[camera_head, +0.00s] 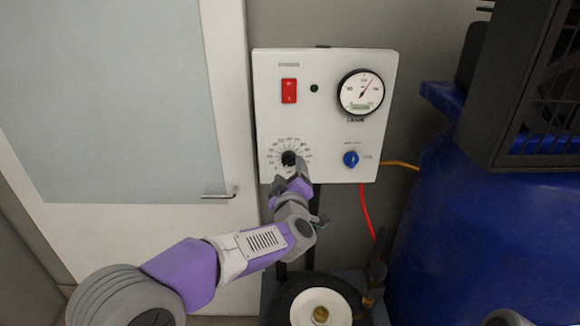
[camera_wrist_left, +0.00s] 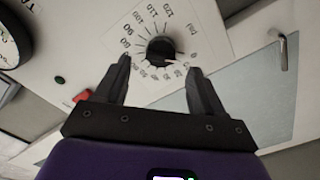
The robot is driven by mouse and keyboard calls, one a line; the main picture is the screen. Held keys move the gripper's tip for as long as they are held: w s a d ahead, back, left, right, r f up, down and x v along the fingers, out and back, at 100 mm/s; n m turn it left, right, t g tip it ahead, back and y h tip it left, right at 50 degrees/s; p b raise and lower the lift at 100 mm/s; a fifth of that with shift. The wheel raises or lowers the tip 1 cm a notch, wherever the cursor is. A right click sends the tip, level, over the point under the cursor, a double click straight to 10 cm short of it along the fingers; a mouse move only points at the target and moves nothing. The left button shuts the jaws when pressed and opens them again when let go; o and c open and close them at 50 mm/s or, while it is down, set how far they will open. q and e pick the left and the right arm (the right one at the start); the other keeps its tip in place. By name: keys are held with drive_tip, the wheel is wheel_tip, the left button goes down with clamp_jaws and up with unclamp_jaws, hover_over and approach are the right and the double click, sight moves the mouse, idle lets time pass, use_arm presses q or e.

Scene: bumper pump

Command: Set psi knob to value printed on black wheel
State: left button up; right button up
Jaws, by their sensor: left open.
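The psi knob (camera_head: 288,158) is a round black knob on a numbered dial on the white control panel (camera_head: 330,75). It also shows in the left wrist view (camera_wrist_left: 160,49), with numbers in a ring around it and a small reddish mark at its lower right side. My left gripper (camera_head: 292,178) is at the dial's lower edge; in the wrist view its open fingers (camera_wrist_left: 160,68) point at the knob, one to each side, with gaps between. The black wheel (camera_head: 283,301) with a pale hub lies below the panel; I cannot read its print.
The panel also carries a red switch (camera_head: 289,91), a round gauge (camera_head: 361,92) and a blue knob (camera_head: 351,159). A red hose (camera_head: 366,208) hangs below it.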

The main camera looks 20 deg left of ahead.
sight(289, 164)
use_arm(q)
drive_tip(key=shift+x, duration=2.45)
drive_tip(key=shift+f, duration=0.1)
drive_tip(key=c, duration=1.1)
drive_tip(key=shift+o, duration=0.2)
drive_tip(key=m+p, duration=0.3)
drive_tip(key=p, duration=0.1)
drive_tip(key=shift+m, duration=0.4)
drive_tip(key=m+p, duration=0.3)
drive_tip(key=m, duration=0.1)
drive_tip(key=shift+p, duration=0.35)
drive_tip(key=m+p, duration=0.3)
drive_tip(key=m, duration=0.2)
drive_tip(key=shift+m+p, duration=1.6)
drive_tip(key=shift+m, duration=0.8)
